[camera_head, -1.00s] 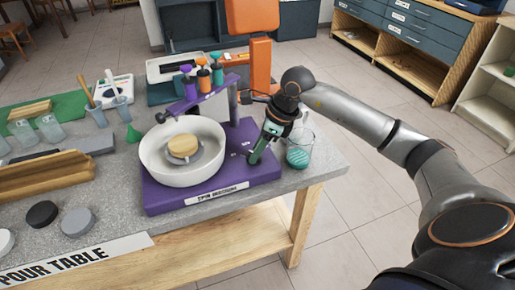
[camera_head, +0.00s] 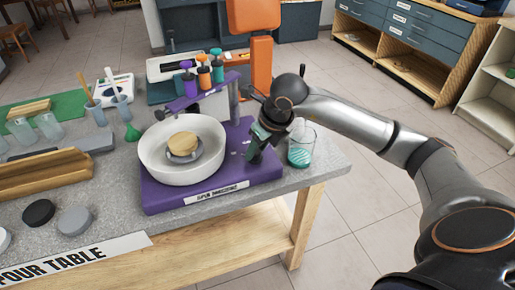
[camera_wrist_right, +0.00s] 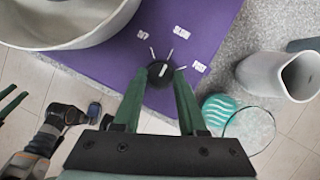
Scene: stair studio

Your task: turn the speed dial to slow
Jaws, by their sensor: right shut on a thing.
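The purple spin machine (camera_head: 165,197) stands on the table with a white bowl (camera_head: 152,170) holding a round tan piece (camera_head: 182,144). Its small black speed dial (camera_wrist_right: 160,74) shows in the right wrist view, with OFF, SLOW and FAST labels (camera_wrist_right: 181,32) around it. The white pointer on the dial leans up and right, seemingly toward the SLOW tick. My right gripper (camera_head: 254,157) is at the right side of the machine, its green fingers shut on the dial from both sides. In the head view the gripper hides the dial. My left gripper is not in view.
A glass beaker with teal contents (camera_head: 300,155) stands close to the right of the gripper, near the table edge. Orange, purple and green bottles (camera_head: 203,76) sit on a purple rack (camera_head: 190,102) behind the bowl. Grey and black discs (camera_head: 75,221) lie at the front left.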

